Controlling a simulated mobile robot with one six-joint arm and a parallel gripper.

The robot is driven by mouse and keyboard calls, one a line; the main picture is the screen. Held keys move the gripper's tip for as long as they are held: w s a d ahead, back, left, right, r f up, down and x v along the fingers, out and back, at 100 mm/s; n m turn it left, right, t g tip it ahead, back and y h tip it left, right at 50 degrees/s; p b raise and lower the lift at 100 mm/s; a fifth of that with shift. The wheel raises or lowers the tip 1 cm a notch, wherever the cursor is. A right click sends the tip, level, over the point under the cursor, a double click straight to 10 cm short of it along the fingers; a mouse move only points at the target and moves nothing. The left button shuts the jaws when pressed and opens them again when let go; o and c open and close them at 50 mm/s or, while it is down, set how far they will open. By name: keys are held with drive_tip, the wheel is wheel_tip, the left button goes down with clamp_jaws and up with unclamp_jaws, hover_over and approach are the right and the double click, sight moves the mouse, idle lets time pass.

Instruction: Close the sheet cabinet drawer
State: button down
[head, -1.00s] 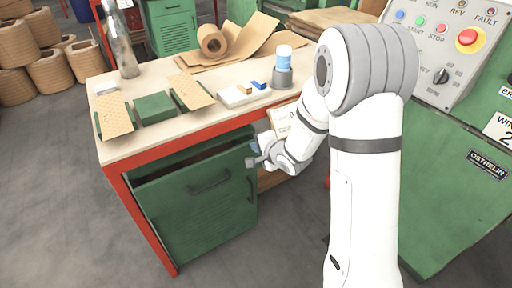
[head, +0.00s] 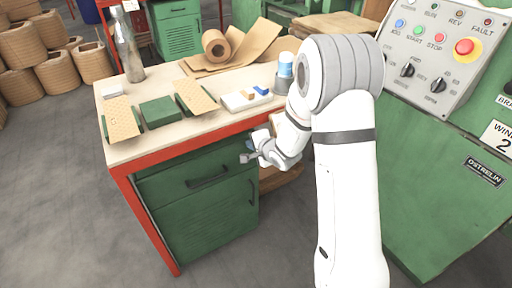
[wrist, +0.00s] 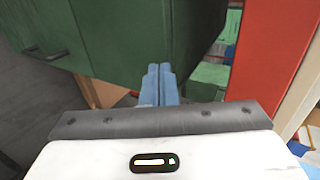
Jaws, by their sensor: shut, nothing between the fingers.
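The green sheet cabinet (head: 208,222) stands under the red-edged workbench. Its drawer front (head: 168,187), with a dark bar handle (head: 207,177), now sits close to the cabinet body, and no open top shows in the head view. I cannot tell whether it is fully flush. My gripper (head: 246,158) is shut and empty at the drawer front's right end. In the wrist view its fingers (wrist: 160,72) point at the green front (wrist: 135,35), near its edge. I cannot tell whether they touch it. The handle (wrist: 45,53) shows at the left there.
The workbench top (head: 225,122) holds green blocks, brown sheets, a white tray and a blue-capped container. A red post (wrist: 262,50) stands right of my fingers in the wrist view. A green control console (head: 430,150) is at the right. The floor at front left is clear.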

drive_tip(key=s+d+f+p+v, duration=0.1)
drive_tip(key=f+p+v, duration=0.15)
drive_tip(key=v, duration=1.05)
drive_tip(key=s+d+r+n+g+h+p, duration=0.1)
drive_tip(key=s+d+r+n+h+p, duration=0.1)
drive_tip(key=d+r+p, duration=0.3)
drive_tip(key=s+r+n+g+h+p, duration=0.1)
drive_tip(key=s+r+n+h+p, duration=0.15)
drive_tip(key=r, duration=0.55)
drive_tip(key=s+d+r+n+g+h+p, duration=0.1)
drive_tip(key=s+d+r+h+p, duration=0.15)
drive_tip(key=r, duration=0.35)
drive_tip(key=s+a+r+n+g+y+p, duration=0.1)
drive_tip(key=s+r+n+g+p, duration=0.4)
drive_tip(key=s+r, duration=0.8)
drive_tip(key=s+n+p, duration=0.2)
drive_tip(key=s+p, duration=0.1)
drive_tip(key=shift+s+a, duration=0.2)
drive_tip(key=shift+s, duration=0.1)
